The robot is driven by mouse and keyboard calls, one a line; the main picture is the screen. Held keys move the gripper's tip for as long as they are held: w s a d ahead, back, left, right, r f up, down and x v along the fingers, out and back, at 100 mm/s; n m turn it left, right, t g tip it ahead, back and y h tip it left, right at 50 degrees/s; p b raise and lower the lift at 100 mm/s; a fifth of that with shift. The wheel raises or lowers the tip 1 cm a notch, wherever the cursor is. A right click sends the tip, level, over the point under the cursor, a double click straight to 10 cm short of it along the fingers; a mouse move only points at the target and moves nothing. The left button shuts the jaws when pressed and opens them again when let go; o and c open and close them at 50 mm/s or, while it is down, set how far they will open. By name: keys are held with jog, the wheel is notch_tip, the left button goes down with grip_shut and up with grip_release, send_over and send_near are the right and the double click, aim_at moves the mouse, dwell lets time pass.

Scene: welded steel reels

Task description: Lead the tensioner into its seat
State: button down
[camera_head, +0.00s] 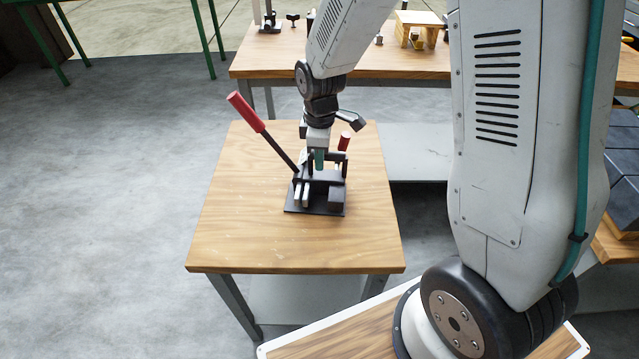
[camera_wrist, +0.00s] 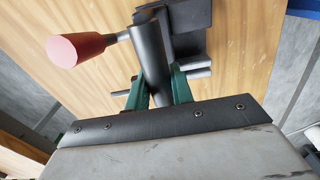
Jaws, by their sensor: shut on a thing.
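My gripper (camera_head: 319,160) points down over the work table; its green fingers also show in the wrist view (camera_wrist: 160,88). They are shut on a dark, smooth bar-like part, which I take to be the tensioner (camera_wrist: 149,50). A black fixture (camera_head: 323,190) stands on a flat plate directly below the gripper. A long lever with a red grip (camera_head: 246,112) leans up-left from it. A shorter red grip (camera_head: 344,140) shows behind the gripper. In the wrist view a red grip (camera_wrist: 78,48) is on a rod beside the held part. The seat and the contact there are hidden.
The wooden table (camera_head: 250,235) is bare around the fixture, with most free room at the front and left. A second bench (camera_head: 290,66) behind holds small metal parts and a wooden stand (camera_head: 417,27). Green metal legs (camera_head: 207,40) stand at the back left.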

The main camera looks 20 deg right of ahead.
jog(key=shift+w+r, duration=0.1)
jog(key=shift+r, duration=0.05)
dwell(0.8)
notch_tip(320, 180, up, 10)
jog(key=shift+f, duration=0.1)
dwell(0.4)
jog(key=shift+a, duration=0.1)
dwell(0.3)
